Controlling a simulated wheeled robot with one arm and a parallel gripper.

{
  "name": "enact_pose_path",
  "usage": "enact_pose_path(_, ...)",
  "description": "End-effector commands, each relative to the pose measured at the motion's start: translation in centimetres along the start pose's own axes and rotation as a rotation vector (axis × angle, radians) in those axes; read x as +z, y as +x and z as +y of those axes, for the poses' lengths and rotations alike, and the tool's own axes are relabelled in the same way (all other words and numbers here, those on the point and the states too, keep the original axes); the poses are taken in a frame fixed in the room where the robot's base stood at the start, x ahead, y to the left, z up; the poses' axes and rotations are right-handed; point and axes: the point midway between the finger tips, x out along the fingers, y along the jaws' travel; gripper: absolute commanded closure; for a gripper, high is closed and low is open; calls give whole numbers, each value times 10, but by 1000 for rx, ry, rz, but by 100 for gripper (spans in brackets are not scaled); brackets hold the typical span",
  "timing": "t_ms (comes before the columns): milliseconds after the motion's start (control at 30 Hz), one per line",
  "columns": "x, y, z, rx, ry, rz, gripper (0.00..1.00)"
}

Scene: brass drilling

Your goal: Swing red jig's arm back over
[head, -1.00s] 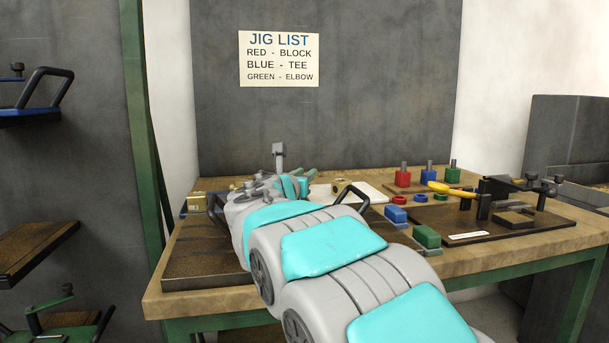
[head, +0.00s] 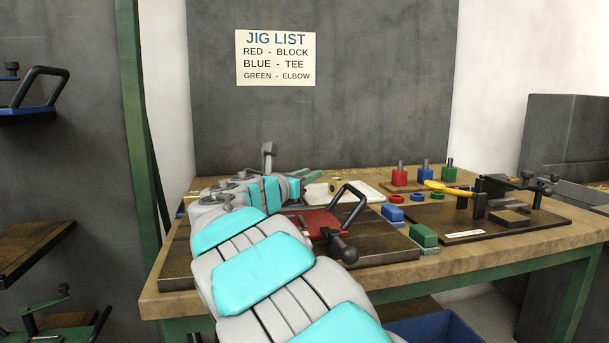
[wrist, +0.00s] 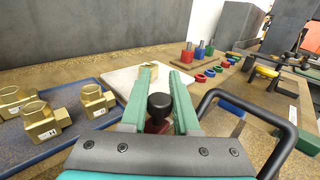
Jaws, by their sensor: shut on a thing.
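The red jig (head: 322,221) lies on a dark base on the bench, with a black loop handle (head: 349,205) and a black knob (head: 343,250) at its near side. In the wrist view a dark round knob (wrist: 160,103), with red beneath it, sits between the green fingers of my gripper (wrist: 161,78). My gripper is shut on this knob. In the head view my gripper (head: 311,178) is at the far left of the jig, largely hidden by my arm. The loop handle also shows in the wrist view (wrist: 250,104), right of the fingers.
A blue tray (wrist: 60,135) with several brass fittings lies left of my gripper. Red, blue and green blocks, rings and a yellow-handled fixture (head: 445,188) stand to the right.

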Motion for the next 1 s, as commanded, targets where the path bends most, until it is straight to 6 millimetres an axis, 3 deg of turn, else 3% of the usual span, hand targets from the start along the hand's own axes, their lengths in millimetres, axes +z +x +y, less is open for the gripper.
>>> enact_pose_path(400,-1,-2,-4,-36,-1,3,100)
enact_pose_path(433,-1,-2,-3,-35,-1,3,69)
enact_pose_path(667,-1,-2,-3,-35,-1,3,43)
enact_pose_path(1000,-1,-6,-3,-34,-1,3,41)
